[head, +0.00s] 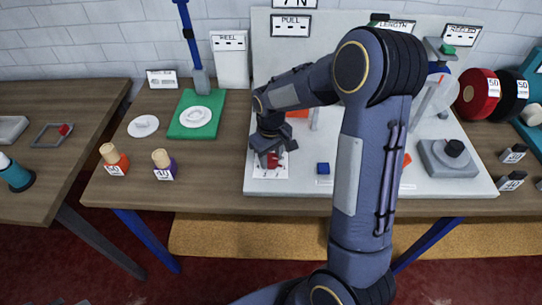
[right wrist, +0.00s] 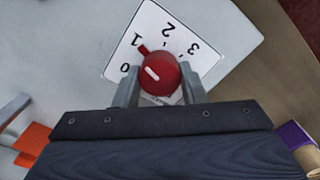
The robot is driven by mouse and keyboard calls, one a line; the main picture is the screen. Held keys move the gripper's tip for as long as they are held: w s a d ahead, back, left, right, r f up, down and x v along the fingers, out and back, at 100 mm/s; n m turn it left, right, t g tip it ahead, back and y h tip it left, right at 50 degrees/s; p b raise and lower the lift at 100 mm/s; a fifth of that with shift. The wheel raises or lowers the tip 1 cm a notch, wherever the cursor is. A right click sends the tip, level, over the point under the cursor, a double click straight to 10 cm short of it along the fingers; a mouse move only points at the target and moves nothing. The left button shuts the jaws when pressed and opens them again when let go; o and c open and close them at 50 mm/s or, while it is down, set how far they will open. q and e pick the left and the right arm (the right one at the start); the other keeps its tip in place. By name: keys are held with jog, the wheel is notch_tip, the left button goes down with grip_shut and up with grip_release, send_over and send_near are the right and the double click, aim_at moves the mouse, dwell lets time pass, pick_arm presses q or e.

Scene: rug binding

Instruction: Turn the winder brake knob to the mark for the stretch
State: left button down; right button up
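The red brake knob (right wrist: 160,76) sits on a white dial card (right wrist: 210,50) numbered 0 to 3, with a red mark (right wrist: 143,49) by the 1. The white line on the knob points up-left, between the 0 and the red mark. My right gripper (right wrist: 160,90) has one finger on each side of the knob, with no clear gap on either side. In the head view the knob (head: 273,160) shows at the tip of my right gripper (head: 270,155), near the board's front left corner. My left gripper is not in view.
The knob's white board (head: 400,183) stands on a wooden table (head: 220,203). My right arm hides the board's middle.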

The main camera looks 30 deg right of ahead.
aim_at(272, 158)
jog(key=o, duration=0.4)
jog(key=shift+o, duration=0.2)
notch_tip(272, 158, up, 8)
jog(key=shift+f, duration=0.1)
dwell(0.5)
jog(key=shift+s+r, duration=0.25)
jog(key=s+a+r+m+t+y, duration=0.1)
jog(key=s+a+r+t+y, duration=0.1)
jog(key=s, duration=0.9)
jog(key=s+a+r+m+t+y, duration=0.1)
jog(key=s+a, duration=0.4)
jog(key=s, duration=0.5)
notch_tip(272, 158, up, 2)
jog(key=m+t, duration=0.1)
jog(key=t, duration=0.1)
jog(key=shift+s+a+t+y, duration=0.15)
jog(key=shift+s+t+y, duration=0.15)
jog(key=shift+s+y, duration=0.1)
